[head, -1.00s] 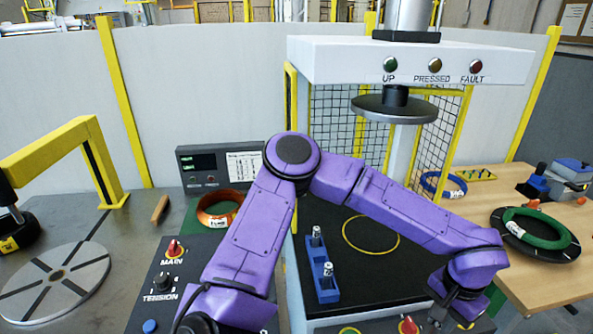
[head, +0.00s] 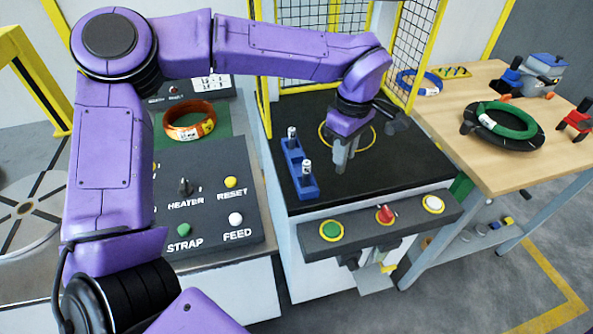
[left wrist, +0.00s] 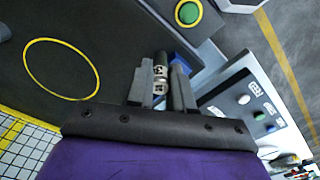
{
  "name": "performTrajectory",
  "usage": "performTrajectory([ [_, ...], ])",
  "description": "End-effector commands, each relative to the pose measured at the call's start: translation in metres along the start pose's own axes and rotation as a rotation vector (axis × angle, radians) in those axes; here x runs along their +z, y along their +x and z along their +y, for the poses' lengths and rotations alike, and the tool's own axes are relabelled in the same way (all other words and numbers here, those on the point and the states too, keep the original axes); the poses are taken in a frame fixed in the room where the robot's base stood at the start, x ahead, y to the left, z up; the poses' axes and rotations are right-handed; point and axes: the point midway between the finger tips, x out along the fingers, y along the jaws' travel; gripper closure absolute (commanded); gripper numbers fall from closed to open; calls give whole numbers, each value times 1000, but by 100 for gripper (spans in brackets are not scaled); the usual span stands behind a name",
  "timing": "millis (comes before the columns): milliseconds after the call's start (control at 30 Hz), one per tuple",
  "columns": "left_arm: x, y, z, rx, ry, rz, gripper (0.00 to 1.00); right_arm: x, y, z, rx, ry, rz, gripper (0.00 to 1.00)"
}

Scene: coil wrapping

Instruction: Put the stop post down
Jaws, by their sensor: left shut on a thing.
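My left gripper (head: 342,164) is over the black press table (head: 400,165), between the blue rack and the yellow ring (head: 368,146) marked on it. In the left wrist view its fingers (left wrist: 159,88) are shut on a metallic, cylindrical stop post (left wrist: 160,70). In the head view the fingers mostly hide this post, and I cannot tell whether it touches the table. The blue rack (head: 296,160) stands just left of the gripper with two other posts, a rear one (head: 291,133) and a front one (head: 307,167). My right gripper is not in view.
A panel with a green button (head: 331,230) and a red switch (head: 385,214) runs along the press's front edge. Yellow-framed mesh (head: 410,40) stands behind. A green coil (head: 506,119) lies on the wooden table at right. An orange coil (head: 189,121) lies at left.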

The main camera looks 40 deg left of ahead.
Motion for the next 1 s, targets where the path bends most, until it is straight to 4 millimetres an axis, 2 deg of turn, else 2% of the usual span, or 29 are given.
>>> performTrajectory([
  [33,1,-7,1,7,-163,-1,100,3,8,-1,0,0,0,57],
  [100,3,-21,1,7,-393,-7,100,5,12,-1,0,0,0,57],
  [200,6,-36,1,6,-652,-15,100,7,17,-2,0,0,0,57],
  [300,9,-47,0,3,-813,-21,100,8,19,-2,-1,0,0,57],
  [433,-2,-48,-1,-1,-888,-25,100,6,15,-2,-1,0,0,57],
  [533,-28,-38,-2,-4,-892,-26,100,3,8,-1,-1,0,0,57],
  [733,-85,-10,-4,-4,-888,-25,100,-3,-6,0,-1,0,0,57],
  [833,-100,14,-4,-4,-885,-24,100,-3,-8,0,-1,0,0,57],
  [1000,-114,33,-3,-1,-883,-23,100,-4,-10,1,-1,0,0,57],
])
